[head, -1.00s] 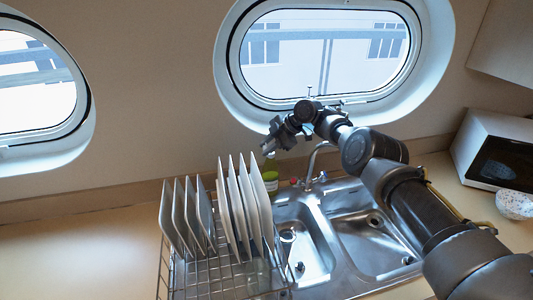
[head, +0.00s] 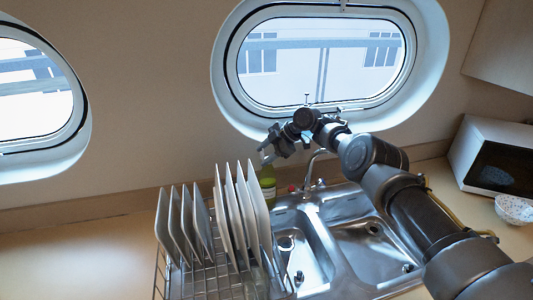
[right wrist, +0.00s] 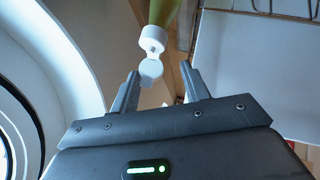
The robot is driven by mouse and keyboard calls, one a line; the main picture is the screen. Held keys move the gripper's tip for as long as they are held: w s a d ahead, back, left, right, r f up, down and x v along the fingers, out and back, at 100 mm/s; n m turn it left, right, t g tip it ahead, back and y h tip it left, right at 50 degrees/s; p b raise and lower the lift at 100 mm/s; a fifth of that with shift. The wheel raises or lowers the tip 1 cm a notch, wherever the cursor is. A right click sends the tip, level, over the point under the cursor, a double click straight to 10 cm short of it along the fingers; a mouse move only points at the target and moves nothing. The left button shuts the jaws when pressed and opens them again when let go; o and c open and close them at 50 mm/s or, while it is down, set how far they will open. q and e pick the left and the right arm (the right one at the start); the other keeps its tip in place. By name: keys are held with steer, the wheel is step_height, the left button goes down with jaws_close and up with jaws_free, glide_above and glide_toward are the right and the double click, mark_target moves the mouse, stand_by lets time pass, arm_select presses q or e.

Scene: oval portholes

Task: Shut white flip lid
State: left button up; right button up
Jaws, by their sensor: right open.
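The white flip lid (right wrist: 150,68) hangs open from the white cap (right wrist: 152,38) of a green bottle (right wrist: 163,12) in the right wrist view. The bottle (head: 268,184) stands behind the dish rack, beside the sink, in the head view; its top is hard to make out there. My right gripper (head: 266,152) is just above the bottle. In the right wrist view my right gripper (right wrist: 160,72) is open, with the lid between its fingertips, nearer the left one. I see no clear contact. My left gripper is not in view.
A wire dish rack (head: 200,281) with several upright white plates (head: 232,215) stands left of the sink (head: 350,238). The faucet (head: 312,165) rises right of the bottle. A microwave (head: 493,160) and a bowl (head: 514,209) are at the right. The left counter is clear.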

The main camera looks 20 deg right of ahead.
steer(key=b+v, duration=0.2)
steer(key=v, duration=0.9)
